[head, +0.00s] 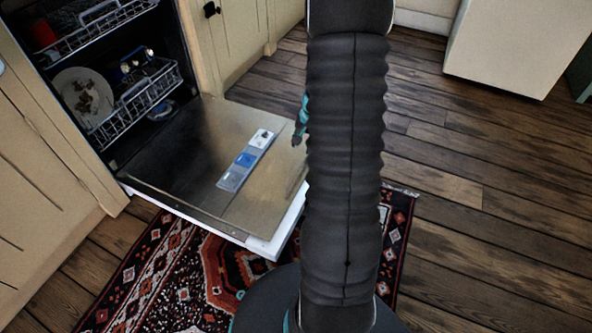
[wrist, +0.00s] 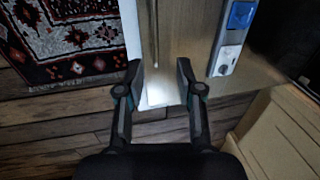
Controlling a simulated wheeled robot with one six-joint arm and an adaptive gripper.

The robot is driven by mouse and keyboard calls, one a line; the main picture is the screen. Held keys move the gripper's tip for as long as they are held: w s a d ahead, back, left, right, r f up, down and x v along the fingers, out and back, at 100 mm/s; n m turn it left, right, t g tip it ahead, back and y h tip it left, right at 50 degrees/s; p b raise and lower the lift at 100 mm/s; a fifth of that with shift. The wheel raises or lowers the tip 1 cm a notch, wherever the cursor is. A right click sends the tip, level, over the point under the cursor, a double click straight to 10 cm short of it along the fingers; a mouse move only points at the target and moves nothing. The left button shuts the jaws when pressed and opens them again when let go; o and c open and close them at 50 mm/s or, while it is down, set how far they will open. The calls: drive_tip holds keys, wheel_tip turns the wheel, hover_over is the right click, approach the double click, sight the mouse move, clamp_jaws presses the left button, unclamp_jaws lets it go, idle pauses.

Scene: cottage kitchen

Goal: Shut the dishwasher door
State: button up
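The dishwasher door (head: 195,160) is folded down, with its metal inner face up and a detergent dispenser (head: 246,160) on it. Its white outer edge faces out over the rug. In the wrist view the door's inner face (wrist: 215,80) fills the upper right, with the dispenser (wrist: 233,35) on it. My gripper (wrist: 158,70) is open with its fingers apart and nothing held. The fingers overlap the door's edge area in that view; I cannot tell whether they touch it. In the head view only a part of my gripper (head: 299,125) shows beside the door's far right corner; my arm hides the rest.
The dishwasher opening holds an upper rack (head: 100,22) and a lower rack (head: 135,100) with dishes. Cream cabinets (head: 235,35) stand on both sides. A patterned rug (head: 180,265) lies below the door. The wooden floor (head: 480,170) is clear on the right.

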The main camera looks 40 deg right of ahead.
sight(296, 172)
drive_tip(key=b+x, duration=0.1)
drive_tip(key=x, duration=0.9)
drive_tip(key=d+b+x, duration=0.1)
drive_tip(key=x, duration=0.4)
drive_tip(key=shift+s+f+b, duration=0.1)
drive_tip(key=shift+f+b, duration=0.05)
drive_tip(key=shift+b, duration=0.2)
clamp_jaws()
